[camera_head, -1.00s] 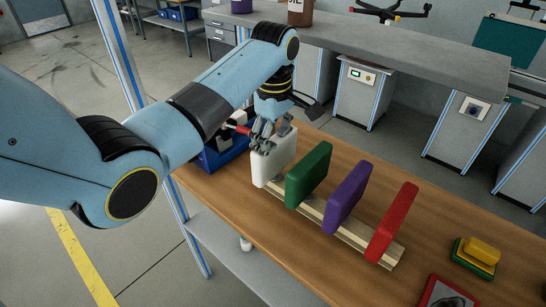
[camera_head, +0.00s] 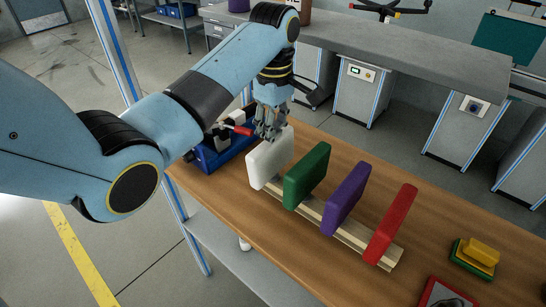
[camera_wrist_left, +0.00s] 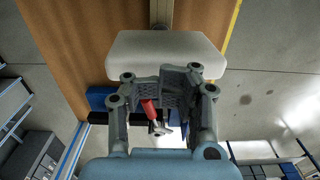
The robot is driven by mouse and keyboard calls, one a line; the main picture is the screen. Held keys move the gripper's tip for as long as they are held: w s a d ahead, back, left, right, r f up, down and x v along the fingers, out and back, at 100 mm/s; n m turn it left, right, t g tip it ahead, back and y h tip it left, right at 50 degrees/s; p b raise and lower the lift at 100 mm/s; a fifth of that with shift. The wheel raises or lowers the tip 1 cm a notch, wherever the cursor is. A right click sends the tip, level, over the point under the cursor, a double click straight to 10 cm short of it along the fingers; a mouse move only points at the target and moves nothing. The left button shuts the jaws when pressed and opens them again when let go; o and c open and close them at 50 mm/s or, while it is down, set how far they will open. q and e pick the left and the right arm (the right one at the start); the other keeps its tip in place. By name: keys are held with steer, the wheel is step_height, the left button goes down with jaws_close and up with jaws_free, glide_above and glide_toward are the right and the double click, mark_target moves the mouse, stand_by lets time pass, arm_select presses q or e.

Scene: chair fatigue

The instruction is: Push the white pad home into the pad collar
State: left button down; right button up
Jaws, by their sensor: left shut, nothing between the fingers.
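The white pad (camera_head: 268,162) stands upright at the left end of a pale wooden rail (camera_head: 338,231). In the left wrist view the pad (camera_wrist_left: 165,48) lies just beyond my fingertips, which overlap its near edge. My left gripper (camera_head: 268,136) is shut and empty at the pad's upper edge; it also shows in the left wrist view (camera_wrist_left: 180,75). I cannot tell whether the fingers touch the pad. No part can be clearly made out as the pad collar; the pad's foot is partly hidden. My right gripper is not in view.
Green (camera_head: 307,176), purple (camera_head: 346,197) and red (camera_head: 391,225) pads stand in a row on the rail. A blue fixture (camera_head: 222,155) with a red handle (camera_head: 239,130) is behind the white pad. Yellow and green blocks (camera_head: 476,254) lie at right.

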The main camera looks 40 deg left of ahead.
arm_select(q)
steer(key=shift+s+r, duration=0.1)
steer(key=shift+r, duration=0.2)
steer(key=shift+r, duration=0.1)
steer(key=shift+a+r, duration=0.1)
steer(key=shift+r, duration=1.85)
steer(key=c, duration=1)
jaws_free()
steer(key=shift+c, duration=0.2)
